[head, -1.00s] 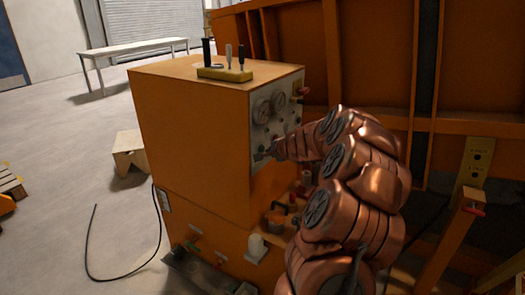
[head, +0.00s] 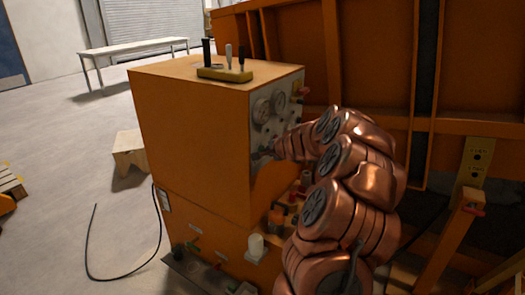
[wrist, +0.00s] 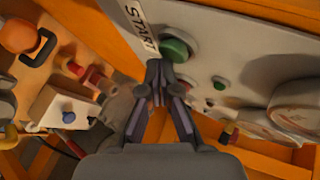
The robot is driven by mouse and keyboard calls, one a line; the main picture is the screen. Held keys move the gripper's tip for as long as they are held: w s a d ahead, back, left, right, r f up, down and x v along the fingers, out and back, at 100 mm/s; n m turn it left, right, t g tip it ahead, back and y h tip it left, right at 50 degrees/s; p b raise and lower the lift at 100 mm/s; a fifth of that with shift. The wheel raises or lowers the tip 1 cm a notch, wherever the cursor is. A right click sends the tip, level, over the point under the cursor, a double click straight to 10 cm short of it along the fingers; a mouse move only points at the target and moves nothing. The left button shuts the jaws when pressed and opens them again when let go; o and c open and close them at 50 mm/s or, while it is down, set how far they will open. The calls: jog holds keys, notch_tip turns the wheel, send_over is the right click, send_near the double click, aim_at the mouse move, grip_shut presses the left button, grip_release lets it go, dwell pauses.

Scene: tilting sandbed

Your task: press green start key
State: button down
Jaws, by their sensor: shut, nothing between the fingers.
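The round green start key (wrist: 175,50) sits on the grey panel in the wrist view, beside a white label reading START (wrist: 141,30). My gripper (wrist: 160,68) is shut and empty, with its fingertips at the key's near edge. I cannot tell whether they touch the key. In the head view my gripper (head: 266,153) is at the lower part of the control panel (head: 283,118) on the orange cabinet (head: 190,140). The key is not clearly visible there.
Round gauges (wrist: 295,105) and a small green button (wrist: 219,84) are on the same panel. Levers on a yellow block (head: 225,75) stand on the cabinet. Several fittings (head: 285,210) crowd below my arm. A large orange frame stands behind; open floor lies left.

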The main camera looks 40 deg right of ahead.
jog(key=shift+w+a, duration=0.15)
jog(key=shift+w, duration=0.25)
dwell(0.5)
jog(key=shift+s, duration=0.15)
jog(key=shift+s+d, duration=0.25)
jog(key=shift+s, duration=0.45)
jog(key=shift+s, duration=0.1)
jog(key=s, duration=0.1)
jog(key=s+d, duration=0.1)
jog(key=s, duration=0.2)
jog(key=shift+s+d+b, duration=0.25)
jog(key=shift+s+b, duration=0.05)
dwell(0.4)
dwell(0.6)
